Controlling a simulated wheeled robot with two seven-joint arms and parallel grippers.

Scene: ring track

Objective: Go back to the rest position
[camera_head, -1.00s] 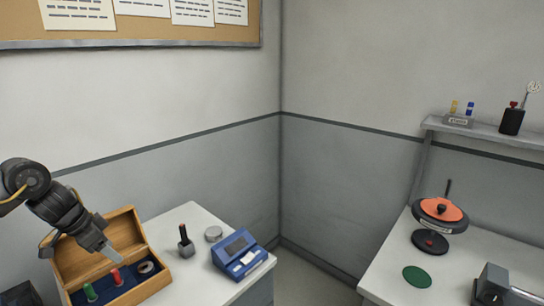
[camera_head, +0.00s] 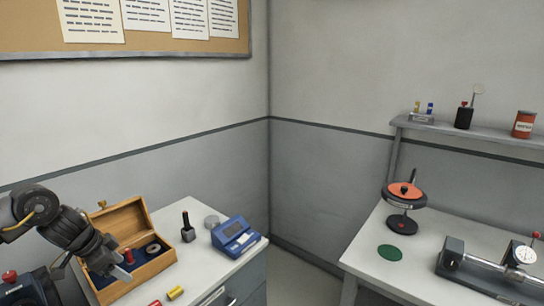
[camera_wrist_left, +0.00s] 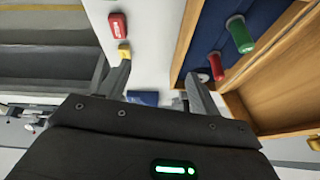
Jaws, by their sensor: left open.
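My left gripper (camera_head: 86,268) is open at the front left of the wooden box (camera_head: 168,258), in front of part of it. Its two fingers show in the left wrist view (camera_wrist_left: 157,82) with nothing held between them. The box stands open on the left table, with a blue lining. A red peg (camera_head: 128,257) stands in it. The left wrist view also shows a green peg (camera_wrist_left: 240,36) in the box; my gripper hides it in the head view. My right gripper is not in view.
A red piece (camera_head: 155,303) and a yellow piece (camera_head: 175,293) lie near the table's front. A dark-handled stamp (camera_head: 187,228) and a blue device (camera_head: 236,236) stand right of the box. Open floor separates this table from the right one (camera_head: 360,262).

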